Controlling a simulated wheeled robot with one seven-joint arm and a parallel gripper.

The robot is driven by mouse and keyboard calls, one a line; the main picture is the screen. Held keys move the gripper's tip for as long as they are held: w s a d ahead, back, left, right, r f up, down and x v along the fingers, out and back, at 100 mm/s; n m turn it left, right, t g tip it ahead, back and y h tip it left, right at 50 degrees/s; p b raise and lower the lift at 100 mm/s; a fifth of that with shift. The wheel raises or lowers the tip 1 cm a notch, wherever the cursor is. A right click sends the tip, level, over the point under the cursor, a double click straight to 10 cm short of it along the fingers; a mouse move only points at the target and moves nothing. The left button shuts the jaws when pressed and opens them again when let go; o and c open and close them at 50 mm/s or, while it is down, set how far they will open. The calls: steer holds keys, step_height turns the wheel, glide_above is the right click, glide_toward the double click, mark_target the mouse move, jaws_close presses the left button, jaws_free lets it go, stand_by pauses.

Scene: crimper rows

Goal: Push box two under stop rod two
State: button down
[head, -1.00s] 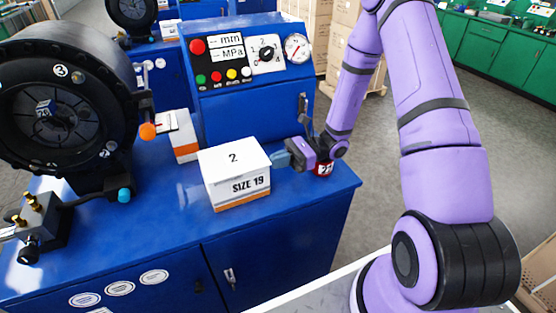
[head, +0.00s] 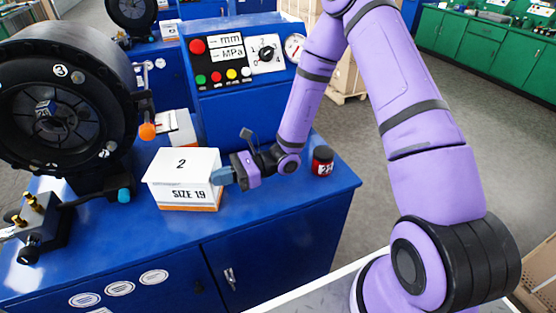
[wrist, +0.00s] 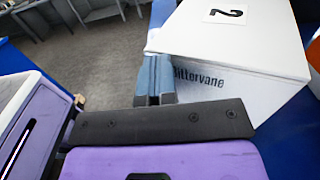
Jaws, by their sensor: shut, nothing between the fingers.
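Box two (head: 180,180), white with a "2" on top, "SIZE 19" on its front and an orange stripe at the bottom, stands upright on the blue bench. My gripper (head: 230,176) is shut and empty, its blue fingertips at the box's right side, apparently touching it. In the wrist view the gripper (wrist: 155,78) meets the box (wrist: 235,50) beside the print "Bittervane". A rod with an orange knob (head: 147,131) and a teal knob (head: 124,195) stick out from the black crimper (head: 60,110), left of the box. I cannot read which is stop rod two.
Another white and orange box (head: 183,128) stands behind box two by the control panel (head: 232,55). A red jar (head: 322,160) stands at the bench's right. A black fitting with brass pegs (head: 38,235) is at front left. Bench space (head: 130,240) in front is clear.

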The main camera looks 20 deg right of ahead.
stand_by(0.3)
steer(key=d, duration=1.1)
steer(key=shift+w, duration=0.1)
